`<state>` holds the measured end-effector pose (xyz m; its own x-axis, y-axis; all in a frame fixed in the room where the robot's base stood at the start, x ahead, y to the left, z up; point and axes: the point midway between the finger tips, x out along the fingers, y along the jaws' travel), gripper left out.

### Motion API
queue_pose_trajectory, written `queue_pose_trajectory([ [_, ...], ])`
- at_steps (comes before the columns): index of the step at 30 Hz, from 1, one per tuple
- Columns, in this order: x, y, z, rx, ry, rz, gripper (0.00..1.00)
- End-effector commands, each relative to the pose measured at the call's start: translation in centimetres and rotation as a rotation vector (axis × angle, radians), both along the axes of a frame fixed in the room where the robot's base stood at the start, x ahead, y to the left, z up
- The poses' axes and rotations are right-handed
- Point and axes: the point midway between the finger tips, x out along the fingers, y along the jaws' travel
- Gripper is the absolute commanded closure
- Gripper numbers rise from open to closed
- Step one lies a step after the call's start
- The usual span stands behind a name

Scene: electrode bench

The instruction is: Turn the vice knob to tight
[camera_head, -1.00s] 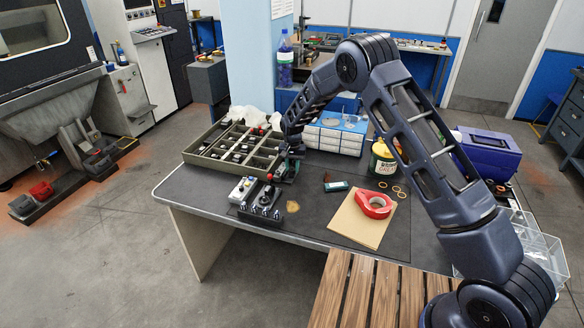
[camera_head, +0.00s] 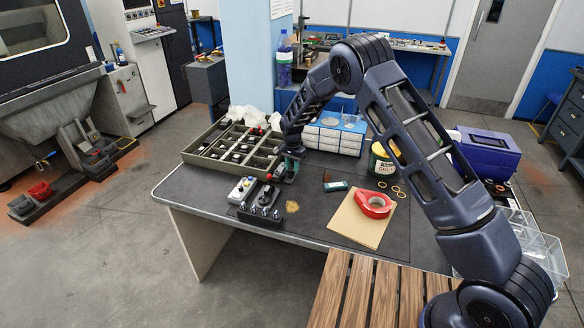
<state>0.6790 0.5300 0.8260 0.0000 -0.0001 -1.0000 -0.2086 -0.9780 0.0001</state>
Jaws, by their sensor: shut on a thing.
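The small dark vice (camera_head: 267,194) stands on the dark mat near the front left of the bench, just behind a black block with several silver pegs. My gripper (camera_head: 286,172) points down at the vice's back right end, where a bit of red and green shows. It is shut at this end, on what appears to be the vice knob. The knob is mostly hidden by the fingers and too small to read its turn.
A green divided tray (camera_head: 206,166) stands close on the left. A grey box with buttons (camera_head: 242,189) and the black pegged block (camera_head: 260,213) sit near the vice. A green tin (camera_head: 381,160) stands behind.

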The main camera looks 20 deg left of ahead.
Motion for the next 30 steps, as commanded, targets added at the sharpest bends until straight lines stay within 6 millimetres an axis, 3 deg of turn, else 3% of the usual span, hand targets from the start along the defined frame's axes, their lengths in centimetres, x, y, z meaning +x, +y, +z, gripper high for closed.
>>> queue_pose_trajectory([
  [5, 0.0, 0.0, 0.0, 0.001, 0.0, 0.0, 0.95],
  [6, 0.0, 0.0, 0.0, 0.001, 0.0, 0.0, 0.71],
  [9, 0.0, 0.0, 0.0, 0.001, 0.0, 0.0, 0.51],
  [20, 0.0, 0.0, 0.4, 0.001, 0.0, 0.001, 0.51],
  [30, 0.1, 0.1, 5.5, 0.003, -0.002, 0.001, 0.51],
])
